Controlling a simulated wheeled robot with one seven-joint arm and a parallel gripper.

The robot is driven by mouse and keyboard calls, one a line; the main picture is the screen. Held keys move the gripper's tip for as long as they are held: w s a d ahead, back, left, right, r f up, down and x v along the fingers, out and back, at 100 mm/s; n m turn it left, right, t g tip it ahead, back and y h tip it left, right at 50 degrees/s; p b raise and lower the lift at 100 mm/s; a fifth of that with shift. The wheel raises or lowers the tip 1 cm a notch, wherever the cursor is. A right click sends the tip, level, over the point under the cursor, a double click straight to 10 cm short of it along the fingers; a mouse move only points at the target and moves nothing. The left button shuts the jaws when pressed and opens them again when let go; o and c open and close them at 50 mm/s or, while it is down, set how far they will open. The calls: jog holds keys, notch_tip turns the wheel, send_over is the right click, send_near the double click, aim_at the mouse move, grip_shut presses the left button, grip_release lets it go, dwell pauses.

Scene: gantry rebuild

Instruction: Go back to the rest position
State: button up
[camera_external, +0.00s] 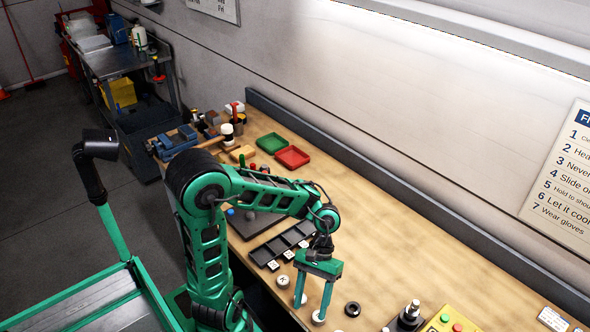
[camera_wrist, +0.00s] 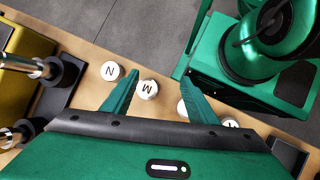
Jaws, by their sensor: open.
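My gripper (camera_external: 309,308) is open and points down low over the front part of the wooden bench (camera_external: 400,262). In the wrist view my gripper (camera_wrist: 160,78) has its two green fingers spread, with nothing held between them. Another disc (camera_wrist: 182,108) is partly hidden by the right finger. In the external view a lettered disc (camera_external: 283,281) lies left of the fingers. I cannot tell whether the fingertips touch any disc.
A black slotted tray (camera_external: 283,243) with small letter tiles lies left of my gripper. A black ring (camera_external: 352,309) and a yellow button box (camera_external: 449,321) are to the right. Green (camera_external: 271,143) and red (camera_external: 292,157) trays sit farther back. The bench's right middle is clear.

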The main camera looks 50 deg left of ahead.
jog(key=shift+s+a+f+m+t+y, duration=0.1)
jog(key=shift+s+f+m+t+y, duration=0.1)
jog(key=shift+s+m+y, duration=0.25)
jog(key=shift+s+a+f+m+t+y, duration=0.1)
jog(key=shift+s+m+t+y, duration=0.15)
jog(key=shift+m, duration=0.3)
jog(key=shift+s+a+f+m+t+y, duration=0.1)
jog(key=shift+s+a+m+t+y, duration=0.2)
jog(key=shift+m, duration=0.3)
jog(key=shift+s+a+f+m+t+y, duration=0.1)
jog(key=shift+s+a+m+t+y, duration=0.2)
jog(key=shift+m, duration=0.3)
jog(key=shift+s+a+r+m+t+y, duration=0.15)
jog(key=shift+s+a+m+t, duration=0.1)
jog(key=shift+a+m+t, duration=0.5)
jog(key=shift+s+a+r+m+t+y, duration=0.25)
jog(key=shift+a+m, duration=0.35)
jog(key=shift+m, duration=0.4)
jog(key=shift+s+a+r+m+t+y, duration=0.1)
jog(key=shift+s+a+m+t, duration=0.15)
jog(key=shift+a+m+t, duration=0.5)
